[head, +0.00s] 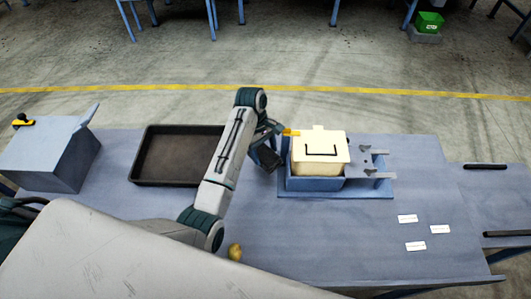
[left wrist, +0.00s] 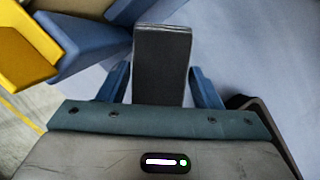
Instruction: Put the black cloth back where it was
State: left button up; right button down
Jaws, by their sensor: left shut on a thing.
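The black cloth (head: 267,157) looks like a dark folded rectangle. It hangs at the end of my left arm, between the black tray and the cream box. My left gripper (left wrist: 161,88) is shut on it; in the left wrist view the cloth (left wrist: 162,60) sits between the two blue fingers and extends beyond them. In the head view the arm's end partly covers the gripper and cloth. I cannot tell whether the cloth touches the table. My right gripper is not in view.
The black tray (head: 135,168) lies left of the arm. Close right, the cream box (head: 322,168) stands in a blue holder (head: 315,184) beside grey forks (head: 372,174). A blue-grey box (head: 45,160) stands far left. A potato (head: 235,252) lies near my arm. Several white labels (head: 414,246) lie right.

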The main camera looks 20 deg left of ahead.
aim_at(264, 153)
pick_arm(q)
jog(key=shift+s+d, duration=0.2)
jog(key=shift+f+p, duration=0.35)
jog(key=shift+p, duration=0.05)
notch_tip(264, 153, down, 2)
jog(key=shift+f+p, duration=0.15)
jog(key=shift+p, duration=0.4)
jog(key=shift+f, duration=0.35)
jog(key=shift+f, duration=0.25)
